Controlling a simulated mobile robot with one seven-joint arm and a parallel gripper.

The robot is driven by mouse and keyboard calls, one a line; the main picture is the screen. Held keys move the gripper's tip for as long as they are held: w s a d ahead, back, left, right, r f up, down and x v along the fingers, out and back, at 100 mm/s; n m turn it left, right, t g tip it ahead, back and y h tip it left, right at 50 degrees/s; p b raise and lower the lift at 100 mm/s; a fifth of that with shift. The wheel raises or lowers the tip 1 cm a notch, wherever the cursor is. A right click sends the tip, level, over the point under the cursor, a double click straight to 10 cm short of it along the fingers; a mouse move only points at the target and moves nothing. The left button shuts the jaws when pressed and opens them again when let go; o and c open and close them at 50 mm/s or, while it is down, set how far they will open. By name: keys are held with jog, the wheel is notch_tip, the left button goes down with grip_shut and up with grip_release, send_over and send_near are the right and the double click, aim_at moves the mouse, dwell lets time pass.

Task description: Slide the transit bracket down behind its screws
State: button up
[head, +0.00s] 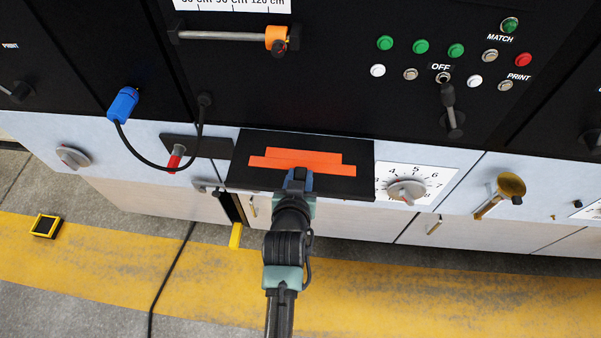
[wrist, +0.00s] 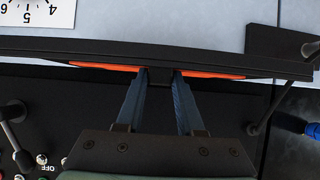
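A wide black plate (head: 253,179) with a stepped orange marking (head: 303,162) on its top stands out from the pale front panel; it looks like the transit bracket, but I cannot be sure. My gripper (head: 299,177) is at the plate's near edge, in the middle. In the wrist view the plate (wrist: 230,58) runs across the picture. A small dark tab (wrist: 160,77) on it sits between my two blue fingertips (wrist: 160,85), which appear to touch it on both sides. I cannot make out any screws behind the plate.
A dial (head: 405,191) is close to the plate's right. A brass knob (head: 511,186) is farther right. Floor space in front is mostly clear.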

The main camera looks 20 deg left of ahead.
jog(key=shift+r, duration=0.1)
grip_shut()
jog(key=shift+r+p, duration=2.25)
jog(key=shift+r, duration=0.25)
grip_release()
grip_shut()
jog(key=shift+f, duration=0.1)
